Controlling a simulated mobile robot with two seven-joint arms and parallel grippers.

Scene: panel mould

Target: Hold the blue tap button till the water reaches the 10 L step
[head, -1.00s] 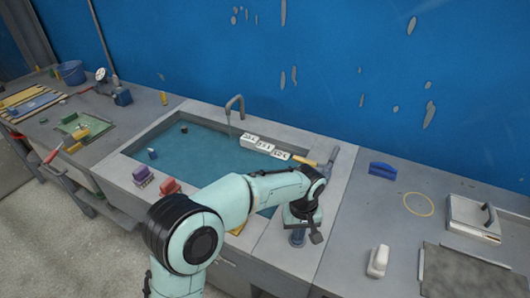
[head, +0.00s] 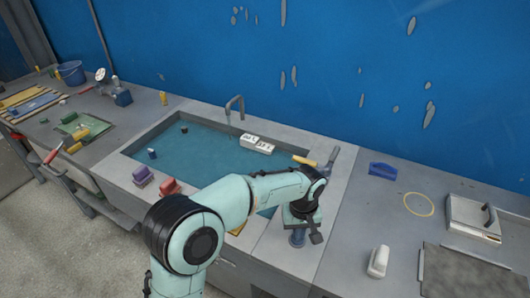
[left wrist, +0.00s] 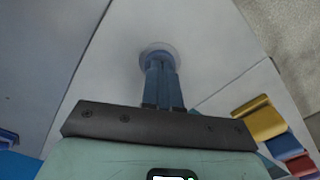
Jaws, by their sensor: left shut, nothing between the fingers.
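My left gripper (head: 297,240) points down at the counter just right of the sink; its blue fingers are shut with nothing between them. In the left wrist view the fingertips (left wrist: 160,68) meet a pale round collar (left wrist: 146,50) on the counter. The blue tap button is hidden beneath the fingertips, so I cannot see how far it is pressed. The sink holds blue-green water (head: 200,150) under the grey tap (head: 235,105). Two white labelled steps (head: 257,144) show above the water at the back wall; their labels are too small to read surely. My right gripper is not in view.
A yellow-handled tool (head: 304,161) lies at the sink's right rim. Purple (head: 142,175) and red (head: 170,186) blocks sit on the front rim.

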